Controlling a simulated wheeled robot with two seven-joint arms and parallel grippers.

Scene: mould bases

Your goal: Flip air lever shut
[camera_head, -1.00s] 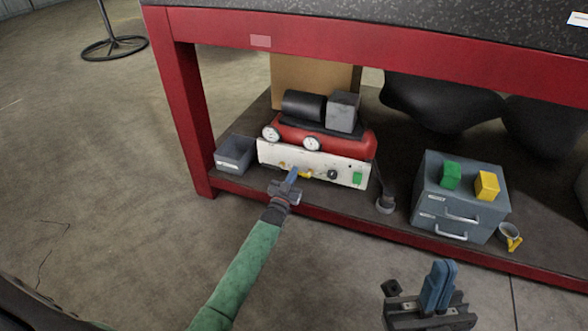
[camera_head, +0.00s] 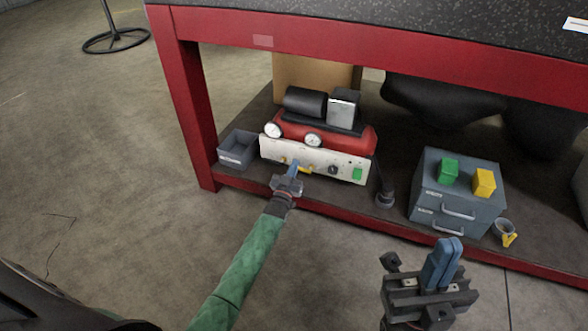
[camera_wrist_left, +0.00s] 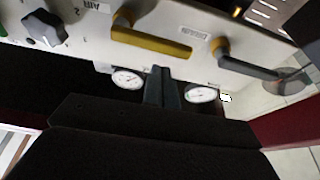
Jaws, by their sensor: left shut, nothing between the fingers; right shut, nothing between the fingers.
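The white compressor panel (camera_head: 320,163) is on the lower shelf, under a red tank. In the left wrist view the yellow air lever (camera_wrist_left: 158,43) extends sideways along the panel, near the AIR label (camera_wrist_left: 92,5). In the head view part of that lever (camera_head: 307,170) shows just right of my left fingertips. My left gripper (camera_head: 294,169) is shut and empty in front of the panel. In the left wrist view its blue fingertips (camera_wrist_left: 160,73) are close to the yellow handle; contact cannot be told. My right gripper (camera_head: 447,250) is shut and empty, in front of the shelf.
A grey-handled lever (camera_wrist_left: 250,68) is beside the DRAIN label, and a star knob (camera_wrist_left: 45,28) is on the other side. Two gauges (camera_head: 313,139) are above the panel. A grey bin (camera_head: 237,150) is left, a drawer box (camera_head: 457,205) right.

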